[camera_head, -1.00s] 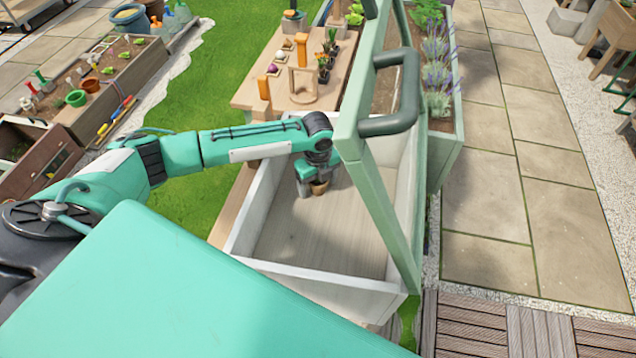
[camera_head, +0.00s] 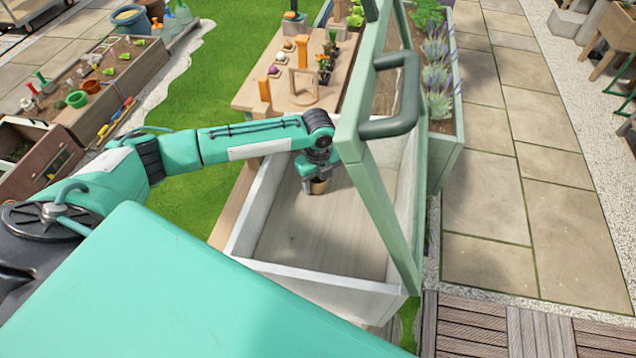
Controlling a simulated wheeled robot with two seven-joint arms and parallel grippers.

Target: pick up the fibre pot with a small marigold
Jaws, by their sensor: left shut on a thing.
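The fibre pot (camera_head: 319,187) is a small brown pot low in the pale wooden cold frame box (camera_head: 262,222), near its back end. My left gripper (camera_head: 318,182) reaches down into the box and is shut on the pot. The marigold is hidden by the gripper and wrist. I cannot tell whether the pot touches the box floor. My right gripper is not in view.
The box's green lid frame (camera_head: 375,190) with a dark green handle (camera_head: 405,95) stands raised close right of my left wrist. A wooden table (camera_head: 250,92) with small potted plants stands behind. The box's front floor is clear.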

